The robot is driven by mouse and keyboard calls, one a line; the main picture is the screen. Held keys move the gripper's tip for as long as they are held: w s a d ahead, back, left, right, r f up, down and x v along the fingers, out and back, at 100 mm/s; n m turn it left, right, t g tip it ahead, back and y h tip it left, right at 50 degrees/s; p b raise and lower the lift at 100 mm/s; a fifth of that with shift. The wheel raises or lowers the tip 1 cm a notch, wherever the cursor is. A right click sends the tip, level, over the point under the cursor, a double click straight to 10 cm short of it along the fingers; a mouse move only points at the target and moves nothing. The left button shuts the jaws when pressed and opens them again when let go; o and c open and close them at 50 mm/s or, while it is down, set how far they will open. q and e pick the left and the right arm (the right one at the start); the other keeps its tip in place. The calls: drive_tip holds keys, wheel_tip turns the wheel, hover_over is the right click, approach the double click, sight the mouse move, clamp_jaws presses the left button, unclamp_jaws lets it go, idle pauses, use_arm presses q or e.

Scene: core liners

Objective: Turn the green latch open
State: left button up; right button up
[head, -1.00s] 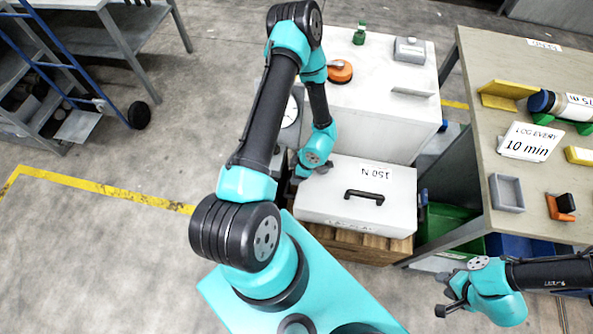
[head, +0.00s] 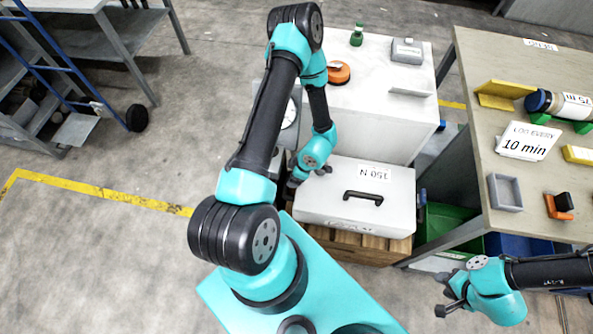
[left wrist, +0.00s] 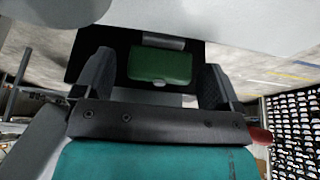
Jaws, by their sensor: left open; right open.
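A green latch (left wrist: 160,65) shows in the left wrist view as a flat green block with rounded corners, on a dark plate below a grey bar. My left gripper (left wrist: 155,80) is open, with one dark finger on each side of the latch. Gaps show between the latch and both fingers; I cannot tell whether they touch it anywhere. In the head view my left gripper (head: 296,181) is at the left side of the white lidded case, and the latch is hidden there. My right gripper (head: 449,294) is open and empty at the lower right.
The white case (head: 318,201) has a black handle and sits on a wooden pallet. A white cabinet behind it carries an orange knob (head: 338,73) and a small green bottle-like object (head: 357,35). A workbench (head: 475,110) with several items stands at right.

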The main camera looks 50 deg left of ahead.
use_arm(q)
drive_tip(key=shift+r, duration=0.15)
drive_tip(key=v, duration=1.7)
drive_tip(key=shift+d, duration=0.2)
drive_tip(key=shift+w, duration=0.1)
drive_tip(key=d+f+m+t+h, duration=0.1)
drive_tip(key=d+f+m+h, duration=0.2)
drive_tip(key=m, duration=0.8)
drive_tip(key=d+f+m+t+h, duration=0.2)
drive_tip(key=d+f+m+h, duration=0.2)
drive_tip(key=m, duration=0.8)
drive_tip(key=shift+s+d, duration=0.45)
drive_tip(key=shift+d, duration=0.7)
